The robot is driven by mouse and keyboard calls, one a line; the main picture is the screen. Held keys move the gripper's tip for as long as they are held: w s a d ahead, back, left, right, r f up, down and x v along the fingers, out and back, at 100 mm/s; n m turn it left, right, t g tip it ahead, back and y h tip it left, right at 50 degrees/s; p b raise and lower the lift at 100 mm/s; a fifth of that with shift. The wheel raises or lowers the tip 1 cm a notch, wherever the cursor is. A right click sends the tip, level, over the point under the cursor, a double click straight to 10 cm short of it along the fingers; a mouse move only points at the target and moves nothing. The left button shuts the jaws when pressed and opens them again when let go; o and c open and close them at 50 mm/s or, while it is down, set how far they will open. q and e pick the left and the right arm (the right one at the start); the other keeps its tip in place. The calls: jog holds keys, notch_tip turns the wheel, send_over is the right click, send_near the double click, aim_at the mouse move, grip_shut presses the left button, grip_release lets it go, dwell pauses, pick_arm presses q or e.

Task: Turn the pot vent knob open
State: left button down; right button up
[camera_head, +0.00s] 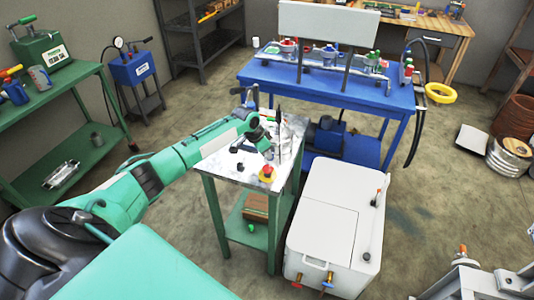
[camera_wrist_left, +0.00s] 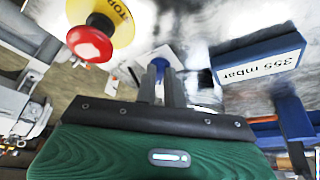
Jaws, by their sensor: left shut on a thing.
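My left gripper (camera_head: 274,138) is over the small metal-topped table, and the left wrist view shows its two narrow fingers (camera_wrist_left: 163,82) close together. A blue knob-like part (camera_wrist_left: 166,58) is at the fingertips, and the gripper is shut on it. The fingers hide much of this part, so I cannot tell how far it is turned. I cannot make out the pot itself clearly in the head view behind my gripper. My right gripper is in neither view.
A red stop button (camera_wrist_left: 90,45) on a yellow base is close to the fingers. A display reading 355 mbar (camera_wrist_left: 258,60) is on the other side. A white chest (camera_head: 335,222) stands right of the small table (camera_head: 212,166); a blue bench (camera_head: 340,91) is behind.

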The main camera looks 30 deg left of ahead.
pick_arm(q)
jog(key=m+b, duration=0.1)
jog(key=f+m, duration=0.1)
jog(key=shift+m+g+h+b, duration=0.35)
jog(key=shift+m+g+h, duration=0.05)
jog(key=shift+m+b, duration=0.3)
jog(key=shift+m, duration=0.2)
jog(key=m+b, duration=0.1)
jog(key=m+g+b, duration=0.1)
jog(key=m+h+b, duration=0.1)
jog(key=m, duration=0.1)
jog(key=shift+w+a+f+g, duration=0.1)
jog(key=shift+w+a+g, duration=0.1)
jog(key=shift+w+g, duration=0.1)
jog(key=shift+m+g+b, duration=0.4)
jog(key=shift+m+b, duration=0.3)
jog(key=shift+m, duration=0.2)
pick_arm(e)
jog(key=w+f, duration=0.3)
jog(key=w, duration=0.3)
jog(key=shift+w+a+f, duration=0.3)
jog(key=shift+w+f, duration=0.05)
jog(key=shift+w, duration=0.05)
pick_arm(q)
jog(key=c, duration=1.6)
grip_release()
jog(key=shift+o, duration=0.8)
jog(key=shift+s+r, duration=0.1)
jog(key=shift+r, duration=0.25)
